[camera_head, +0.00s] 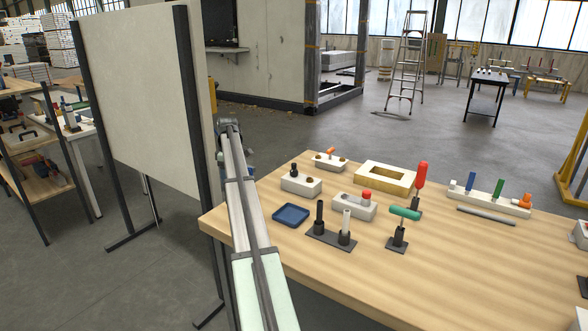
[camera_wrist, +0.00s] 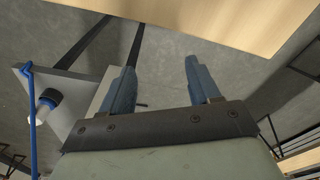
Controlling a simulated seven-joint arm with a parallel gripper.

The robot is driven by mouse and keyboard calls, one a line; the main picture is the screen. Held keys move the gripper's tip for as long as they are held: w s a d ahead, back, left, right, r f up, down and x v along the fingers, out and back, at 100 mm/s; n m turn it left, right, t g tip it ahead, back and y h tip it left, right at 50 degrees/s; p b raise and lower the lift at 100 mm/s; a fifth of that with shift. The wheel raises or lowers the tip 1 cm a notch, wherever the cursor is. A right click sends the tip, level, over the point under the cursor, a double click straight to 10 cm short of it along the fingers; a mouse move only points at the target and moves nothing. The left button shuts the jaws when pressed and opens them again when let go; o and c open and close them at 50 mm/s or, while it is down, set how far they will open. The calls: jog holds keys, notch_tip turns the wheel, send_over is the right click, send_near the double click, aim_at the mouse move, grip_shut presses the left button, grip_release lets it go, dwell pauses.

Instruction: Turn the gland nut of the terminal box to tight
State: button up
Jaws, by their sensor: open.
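In the wrist view, a dark round cap (camera_wrist: 49,97) on a pale fitting stands out from a grey surface (camera_wrist: 80,88) at the left. It may be the gland nut on the terminal box, but I cannot be sure. A blue cable-like line (camera_wrist: 31,110) runs down beside it. My gripper (camera_wrist: 160,68) is open, with two blue fingers apart and nothing between them. The cap is to the left of the fingers, apart from them. In the head view my arm hides most of the gripper, and I cannot make out the terminal box clearly.
A wooden table (camera_head: 300,246) at the right of my arm holds a blue tray (camera_head: 291,214), blocks with knobs, and a red-handled tool (camera_head: 421,176). Its edge also shows in the wrist view (camera_wrist: 225,18). A large upright panel (camera_head: 135,95) stands left of my arm.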

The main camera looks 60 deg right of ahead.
jog(key=s+d+r+m, duration=0.1)
jog(key=s+d+r, duration=0.8)
jog(key=s+d, duration=0.25)
notch_tip(320, 180, up, 5)
jog(key=m+g, duration=0.1)
send_over(294, 167)
jog(key=f, duration=0.8)
jog(key=d+f, duration=0.1)
jog(key=f, duration=0.4)
jog(key=shift+w+f, duration=0.1)
jog(key=shift+w, duration=0.2)
jog(key=shift+c, duration=0.2)
jog(key=c, duration=1)
